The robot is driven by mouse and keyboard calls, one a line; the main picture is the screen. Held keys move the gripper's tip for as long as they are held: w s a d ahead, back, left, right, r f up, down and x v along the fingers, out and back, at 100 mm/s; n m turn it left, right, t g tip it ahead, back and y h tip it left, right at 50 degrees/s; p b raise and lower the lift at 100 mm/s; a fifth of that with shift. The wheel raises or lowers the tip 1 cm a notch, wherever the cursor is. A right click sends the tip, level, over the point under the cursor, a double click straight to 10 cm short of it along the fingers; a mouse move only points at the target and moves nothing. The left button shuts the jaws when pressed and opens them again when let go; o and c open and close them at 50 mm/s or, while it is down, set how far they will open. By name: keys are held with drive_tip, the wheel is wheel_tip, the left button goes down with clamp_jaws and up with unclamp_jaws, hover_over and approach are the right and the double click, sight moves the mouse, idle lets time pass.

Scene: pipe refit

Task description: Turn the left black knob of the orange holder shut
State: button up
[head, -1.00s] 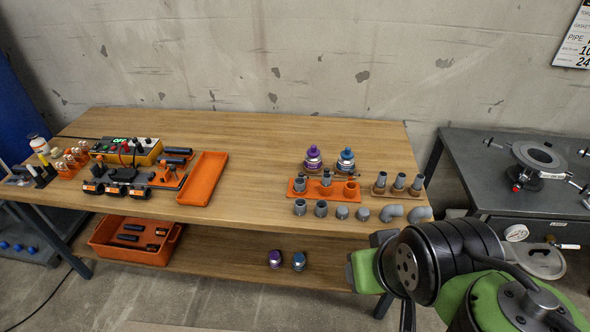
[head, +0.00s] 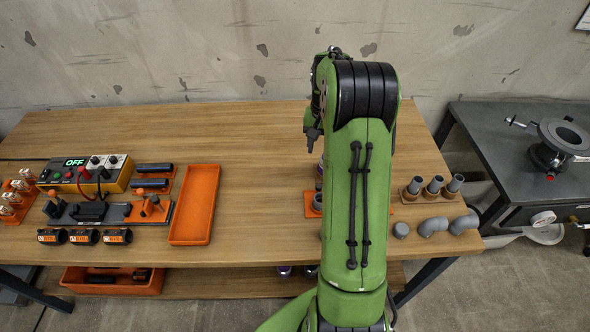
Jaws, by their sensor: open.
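The orange holder (head: 150,212) sits on a dark base plate on the left part of the wooden table. Dark knobs stand on it, the left one (head: 147,208) nearer the front; they are too small for me to tell how far they are turned. My gripper (head: 313,138) is partly hidden behind my green arm. It points down above the middle of the table, far to the right of the orange holder, touching nothing that I can see. It is open and looks empty.
An orange tray (head: 175,240) lies just right of the holder. A control box (head: 124,179) reading OFF stands behind it, and black cylinders (head: 116,237) lie in front. Grey pipe pieces (head: 436,187) stand right of my arm. The table between tray and arm is clear.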

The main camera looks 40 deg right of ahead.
sight(319, 186)
drive_tip(key=f+b, duration=0.1)
drive_tip(key=f, duration=0.4)
drive_tip(key=f+b, duration=0.1)
drive_tip(key=f, duration=0.9)
drive_tip(key=shift+s+f+b, duration=0.25)
drive_tip(key=shift+s+b, duration=0.05)
drive_tip(key=shift+b, duration=0.1)
clamp_jaws()
